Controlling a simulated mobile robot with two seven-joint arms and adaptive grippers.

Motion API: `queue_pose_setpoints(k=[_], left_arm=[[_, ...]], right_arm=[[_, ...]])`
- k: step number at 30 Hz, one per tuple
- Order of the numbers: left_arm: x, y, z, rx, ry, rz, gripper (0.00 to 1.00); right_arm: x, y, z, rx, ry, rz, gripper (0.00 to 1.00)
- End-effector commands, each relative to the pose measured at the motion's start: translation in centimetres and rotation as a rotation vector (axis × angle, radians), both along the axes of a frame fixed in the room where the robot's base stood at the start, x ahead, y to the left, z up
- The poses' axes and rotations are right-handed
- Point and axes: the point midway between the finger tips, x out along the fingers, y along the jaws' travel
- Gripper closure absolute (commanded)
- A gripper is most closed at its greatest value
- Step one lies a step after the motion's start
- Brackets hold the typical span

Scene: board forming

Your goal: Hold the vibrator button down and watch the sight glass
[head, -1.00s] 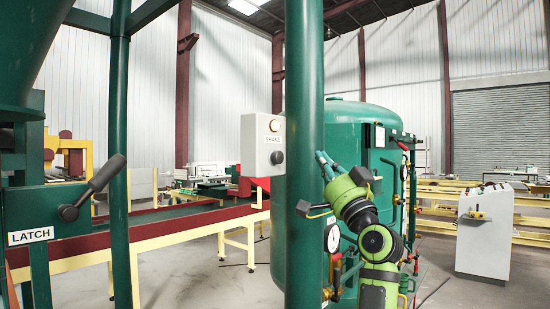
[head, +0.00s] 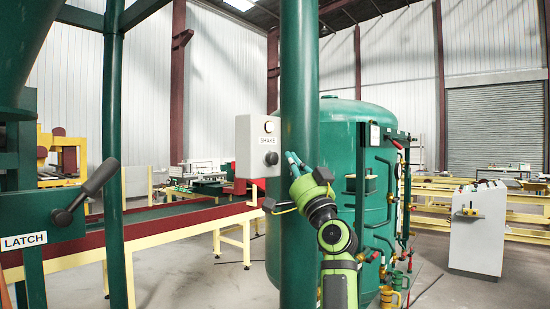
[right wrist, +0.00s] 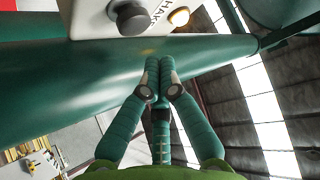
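A pale grey control box (head: 250,150) labelled SHAKE is mounted on a thick green post (head: 299,90). Its face carries a dark round button (head: 271,158) below a cream-coloured lamp (head: 269,127). My right gripper (head: 292,160) is in front of the post, just right of the box, its fingertips apart from the button. In the right wrist view the gripper (right wrist: 158,65) has its fingers together and empty; the button (right wrist: 133,18) and the lamp (right wrist: 179,17) are beyond the tips at the top. I cannot make out a sight glass. My left gripper is not in view.
A LATCH lever (head: 88,190) sticks out at the left, under a green hopper (head: 25,50). A red and yellow conveyor (head: 160,233) runs behind the posts. A green tank (head: 345,140) with pipes stands behind my right arm. A white console (head: 478,230) stands at right.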

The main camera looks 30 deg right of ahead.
Motion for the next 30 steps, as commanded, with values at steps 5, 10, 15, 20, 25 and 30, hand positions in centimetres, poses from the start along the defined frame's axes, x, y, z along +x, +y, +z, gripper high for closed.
queue_pose_setpoints(k=[5,10,15,20,25,30], left_arm=[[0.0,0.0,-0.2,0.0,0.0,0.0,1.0],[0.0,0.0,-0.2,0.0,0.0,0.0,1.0],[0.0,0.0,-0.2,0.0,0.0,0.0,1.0],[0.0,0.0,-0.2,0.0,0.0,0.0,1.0],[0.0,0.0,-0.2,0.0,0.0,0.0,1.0],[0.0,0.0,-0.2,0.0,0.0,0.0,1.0]], right_arm=[[1.4,0.5,-0.1,0.0,0.001,-0.001,1.0],[1.8,0.6,0.0,0.0,0.0,-0.003,1.0],[1.8,0.7,0.0,0.0,0.0,-0.003,1.0],[1.8,0.6,0.0,0.0,0.0,-0.003,1.0],[1.8,0.6,-0.1,0.0,0.0,-0.003,1.0],[1.8,0.6,-0.1,0.0,0.0,-0.003,1.0]])
